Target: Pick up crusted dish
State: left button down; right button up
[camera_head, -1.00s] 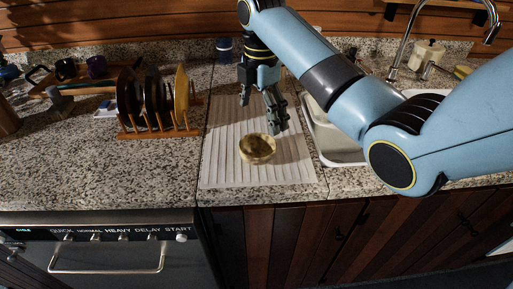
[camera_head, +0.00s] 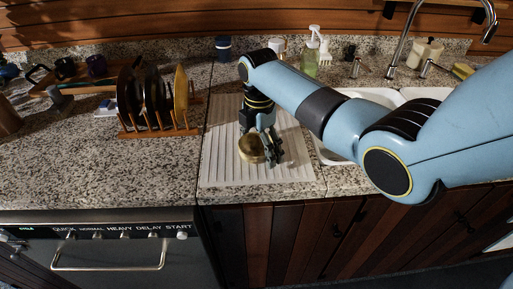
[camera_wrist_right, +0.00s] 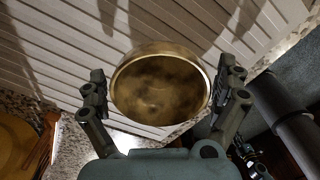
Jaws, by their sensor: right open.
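The crusted dish (camera_head: 251,149) is a small round bowl with brownish, stained insides. It sits on the white ribbed drying mat (camera_head: 222,172) in the head view. My right gripper (camera_head: 262,150) is low over the mat at the dish, partly covering it. In the right wrist view the dish (camera_wrist_right: 160,88) lies between the two spread fingers of the right gripper (camera_wrist_right: 161,92), one on each side, with a narrow gap showing at each. My left gripper is not in view.
A wooden rack (camera_head: 158,131) with several plates stands left of the mat. The sink (camera_head: 330,153) is to the right, behind my arm. A green soap bottle (camera_head: 311,56) and a blue cup (camera_head: 223,48) stand at the back. The mat's front part is clear.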

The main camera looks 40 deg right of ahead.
jog(key=c, duration=1)
jog(key=shift+r, duration=0.5)
jog(key=r, duration=0.2)
jog(key=d+r, duration=0.1)
jog(key=shift+s+d+r, duration=0.1)
jog(key=shift+s+r, duration=0.15)
jog(key=shift+r, duration=0.1)
jog(key=s+d+r+b, duration=0.2)
jog(key=s+d+r, duration=0.3)
jog(key=d, duration=0.4)
jog(key=shift+r, duration=0.7)
jog(key=o, duration=0.7)
jog(key=c, duration=0.7)
